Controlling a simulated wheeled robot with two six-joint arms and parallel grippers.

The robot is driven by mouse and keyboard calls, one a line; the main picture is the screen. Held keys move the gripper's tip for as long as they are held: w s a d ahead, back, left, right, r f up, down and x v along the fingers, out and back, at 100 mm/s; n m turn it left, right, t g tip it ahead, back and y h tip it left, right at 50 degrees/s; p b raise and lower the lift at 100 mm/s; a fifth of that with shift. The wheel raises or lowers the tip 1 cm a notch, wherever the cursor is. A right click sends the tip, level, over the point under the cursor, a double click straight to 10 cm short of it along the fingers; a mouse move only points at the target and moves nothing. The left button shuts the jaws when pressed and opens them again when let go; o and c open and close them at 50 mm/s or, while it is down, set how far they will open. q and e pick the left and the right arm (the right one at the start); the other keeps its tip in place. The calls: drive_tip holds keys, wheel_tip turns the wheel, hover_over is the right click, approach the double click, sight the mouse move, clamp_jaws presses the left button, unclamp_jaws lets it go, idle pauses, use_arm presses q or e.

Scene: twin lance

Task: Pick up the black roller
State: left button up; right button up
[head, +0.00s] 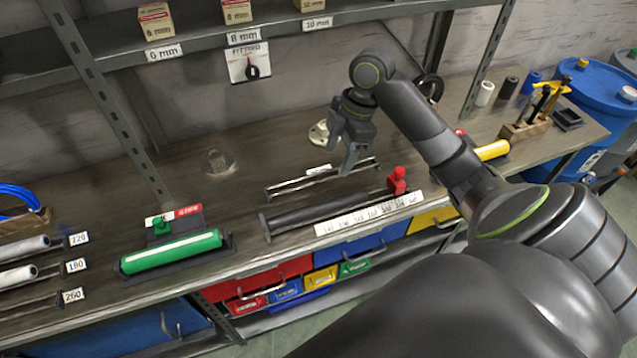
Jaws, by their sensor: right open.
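The black roller (318,212) looks like a long dark cylinder lying across a holder on the workbench, behind a white ruler-like strip (368,214). A red clamp-like piece (397,181) stands at its right end. My right gripper (349,160) comes in from the right and points down above the bench, over the thin rods (305,182) behind the black roller. It is open, with nothing seen between its fingers, and appears apart from the roller. My left gripper is not in view.
A green roller (172,251) lies in a dark holder to the left. A yellow roller (492,151) is at the right, beside my arm. A metal shelf (200,43) with boxes overhangs the back. Coloured drawers (268,279) sit under the bench edge.

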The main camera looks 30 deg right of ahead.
drive_tip(key=b, duration=0.3)
approach(320, 205)
drive_tip(key=p+x, duration=0.1)
drive_tip(key=x, duration=0.2)
drive_tip(key=shift+w+f+p, duration=0.4)
drive_tip(key=shift+a+f, duration=0.2)
drive_tip(key=shift+f, duration=0.35)
drive_tip(key=p+x, duration=0.1)
drive_tip(key=x, duration=0.3)
drive_tip(key=shift+s+a+p, duration=0.1)
drive_tip(key=shift+s+p, duration=0.25)
drive_tip(key=shift+s, duration=0.05)
drive_tip(key=shift+a+f, duration=0.1)
drive_tip(key=shift+f, duration=0.5)
drive_tip(key=c, duration=1.1)
drive_tip(key=shift+w, duration=0.1)
clamp_jaws()
